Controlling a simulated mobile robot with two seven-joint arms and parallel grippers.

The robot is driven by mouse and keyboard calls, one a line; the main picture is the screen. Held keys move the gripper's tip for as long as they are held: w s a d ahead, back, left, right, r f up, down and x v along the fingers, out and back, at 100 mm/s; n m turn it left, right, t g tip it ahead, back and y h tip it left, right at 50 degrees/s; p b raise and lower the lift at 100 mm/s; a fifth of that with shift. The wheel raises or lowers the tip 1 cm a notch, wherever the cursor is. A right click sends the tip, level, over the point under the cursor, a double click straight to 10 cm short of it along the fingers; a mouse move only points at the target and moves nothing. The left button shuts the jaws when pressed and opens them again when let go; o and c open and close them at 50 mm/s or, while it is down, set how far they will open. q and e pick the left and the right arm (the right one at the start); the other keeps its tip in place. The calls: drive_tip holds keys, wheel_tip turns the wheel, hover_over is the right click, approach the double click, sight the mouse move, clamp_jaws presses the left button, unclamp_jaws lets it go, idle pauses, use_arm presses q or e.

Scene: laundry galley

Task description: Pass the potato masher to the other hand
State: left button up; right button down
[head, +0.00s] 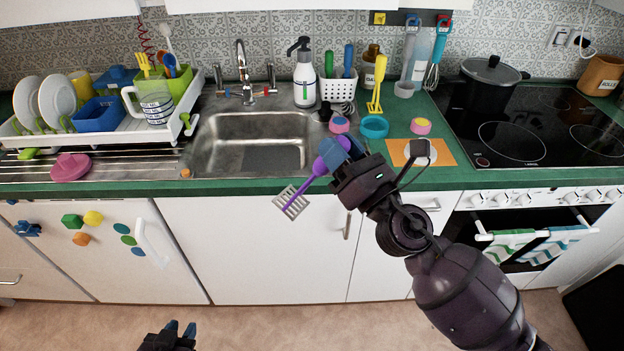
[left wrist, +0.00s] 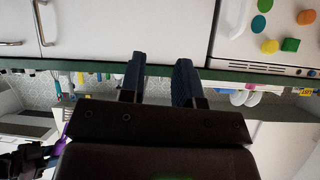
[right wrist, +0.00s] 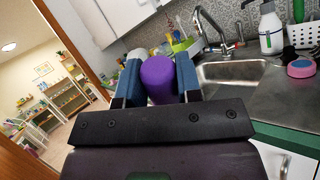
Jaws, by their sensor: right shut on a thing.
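The potato masher has a purple handle (head: 304,188) and a grey perforated head (head: 292,203). My right gripper (head: 340,152) is shut on its handle and holds it in the air in front of the counter edge, tilted with the head down to the left. In the right wrist view the purple handle end (right wrist: 158,78) sits between the two blue fingers. My left gripper (head: 180,327) is low at the bottom of the head view, far below and left of the masher. In the left wrist view its fingers (left wrist: 160,80) are apart with nothing between them.
The green counter edge (head: 240,187) runs behind the masher, with the sink (head: 250,145) beyond. A dish rack (head: 115,130) stands left and a stove (head: 545,125) right. White cabinet doors (head: 255,250) face me. The space between my grippers looks clear.

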use_arm(q)
drive_tip(key=shift+o, duration=0.4)
drive_tip(key=w+d+r+m+t+h, duration=0.1)
drive_tip(key=w+d+r, duration=0.1)
drive_tip(key=w+r, duration=0.3)
drive_tip(key=shift+w+d+m+t, duration=0.3)
drive_tip(key=shift+w+d+t, duration=0.1)
drive_tip(key=shift+w, duration=0.7)
drive_tip(key=m+t+h, duration=0.1)
drive_tip(key=m+h, duration=0.9)
approach(305, 188)
drive_tip(key=x, duration=1.2)
drive_tip(key=shift+w, duration=0.1)
drive_tip(key=shift+c, duration=0.4)
